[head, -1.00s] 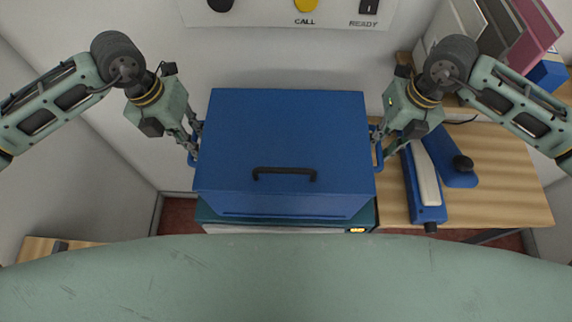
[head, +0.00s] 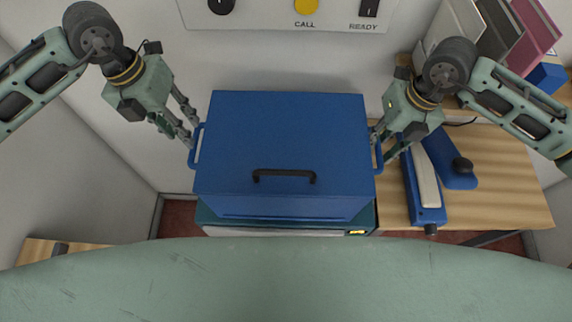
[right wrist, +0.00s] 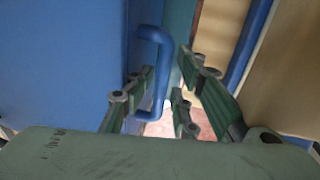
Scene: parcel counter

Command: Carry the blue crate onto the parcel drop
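The blue crate (head: 280,135), with a black handle (head: 284,174) on its lid, sits level on a teal unit (head: 207,217) with a small lit display (head: 357,232); this unit looks like the parcel drop. My left gripper (head: 188,128) is open and empty, just left of the crate's left side handle (head: 196,145). My right gripper (head: 382,146) is at the right side handle (head: 378,150). In the right wrist view its fingers are spread apart, with the side handle (right wrist: 161,75) between them, nearer the left finger. Most of the unit's top is hidden under the crate.
A wooden counter (head: 510,190) on the right holds a blue device with a pale top (head: 427,178). Binders or boxes (head: 490,35) stand at the back right. A wall panel (head: 270,15) with CALL and READY controls is behind the crate.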

